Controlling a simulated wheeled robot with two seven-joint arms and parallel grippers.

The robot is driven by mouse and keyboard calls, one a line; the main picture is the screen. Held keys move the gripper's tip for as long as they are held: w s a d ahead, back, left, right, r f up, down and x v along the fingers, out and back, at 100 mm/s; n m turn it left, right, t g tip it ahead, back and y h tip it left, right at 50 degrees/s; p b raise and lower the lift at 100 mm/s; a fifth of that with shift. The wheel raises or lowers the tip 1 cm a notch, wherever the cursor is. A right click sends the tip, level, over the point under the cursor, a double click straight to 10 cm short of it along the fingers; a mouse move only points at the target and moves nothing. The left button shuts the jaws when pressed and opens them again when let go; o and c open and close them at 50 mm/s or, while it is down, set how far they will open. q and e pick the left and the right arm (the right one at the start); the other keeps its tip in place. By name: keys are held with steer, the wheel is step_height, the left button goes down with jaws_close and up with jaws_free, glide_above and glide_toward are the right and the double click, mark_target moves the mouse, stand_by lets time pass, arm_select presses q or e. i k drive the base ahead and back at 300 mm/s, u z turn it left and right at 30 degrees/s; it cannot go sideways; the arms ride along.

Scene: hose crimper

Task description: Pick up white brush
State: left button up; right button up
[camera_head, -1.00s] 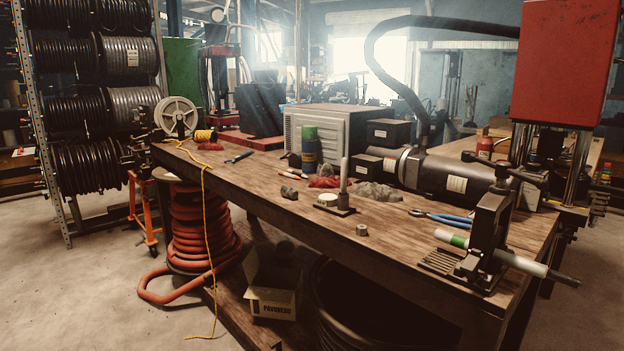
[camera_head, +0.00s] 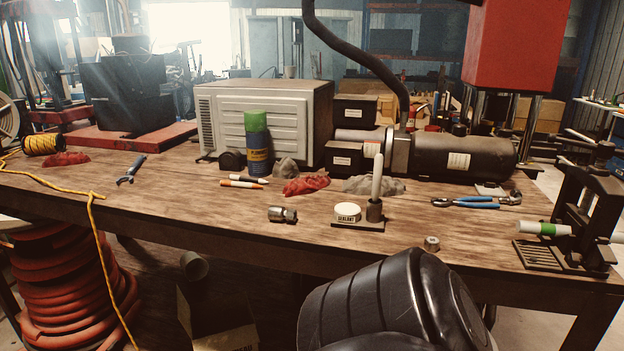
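The white brush (camera_head: 377,177) looks like a pale upright stick standing in a small dark cup. The cup is on a dark stand (camera_head: 345,223) near the front of the wooden workbench (camera_head: 180,205). A white sealant tin (camera_head: 347,212) sits on the same stand, just left of the brush. The brush's lower end is hidden inside the cup.
A metal fitting (camera_head: 282,214) lies left of the stand and a small nut (camera_head: 432,243) to its right. The bench's left front is mostly clear.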

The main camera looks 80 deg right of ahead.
mark_target(380, 159)
steer(key=z, duration=1.95)
